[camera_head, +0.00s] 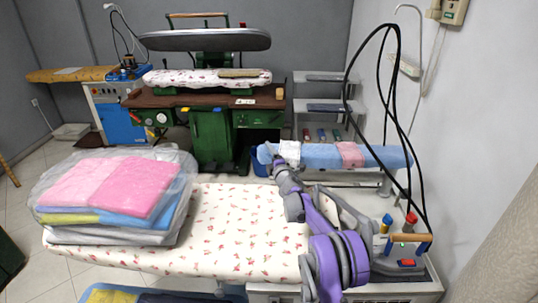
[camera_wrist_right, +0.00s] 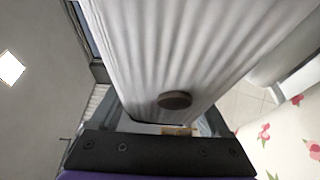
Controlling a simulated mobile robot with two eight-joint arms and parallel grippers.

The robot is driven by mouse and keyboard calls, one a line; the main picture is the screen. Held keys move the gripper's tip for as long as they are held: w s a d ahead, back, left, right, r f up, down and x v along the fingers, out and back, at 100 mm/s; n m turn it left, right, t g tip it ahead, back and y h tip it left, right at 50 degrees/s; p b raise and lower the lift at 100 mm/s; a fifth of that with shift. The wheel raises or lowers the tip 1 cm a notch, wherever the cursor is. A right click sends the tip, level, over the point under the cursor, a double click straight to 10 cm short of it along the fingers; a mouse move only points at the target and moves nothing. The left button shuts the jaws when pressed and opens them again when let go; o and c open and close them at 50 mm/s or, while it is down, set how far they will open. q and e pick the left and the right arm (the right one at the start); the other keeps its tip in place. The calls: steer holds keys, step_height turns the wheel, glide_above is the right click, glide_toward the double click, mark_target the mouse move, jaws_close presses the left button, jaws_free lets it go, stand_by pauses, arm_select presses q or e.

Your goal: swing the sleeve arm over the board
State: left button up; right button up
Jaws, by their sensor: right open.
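The floral board (camera_head: 235,225) lies in front of me in the head view. The blue-covered sleeve arm (camera_head: 320,154) lies level behind its right end and extends right, not across the floral top. My right gripper (camera_head: 281,166) is open at the sleeve arm's left end, near the white cloth; contact cannot be told. The right wrist view shows a white ribbed surface (camera_wrist_right: 190,60) with a dark round knob (camera_wrist_right: 175,100) ahead of the gripper (camera_wrist_right: 165,130). My left gripper is not in view.
A plastic-wrapped stack of folded laundry (camera_head: 115,195) sits on the board's left part. An iron with a wooden handle (camera_head: 405,240) stands at right, with black hoses (camera_head: 385,90) hanging above. A green press (camera_head: 210,125) and a shelf (camera_head: 325,105) stand behind. The board's middle is clear.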

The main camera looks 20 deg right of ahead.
jaws_close()
stand_by(1.3)
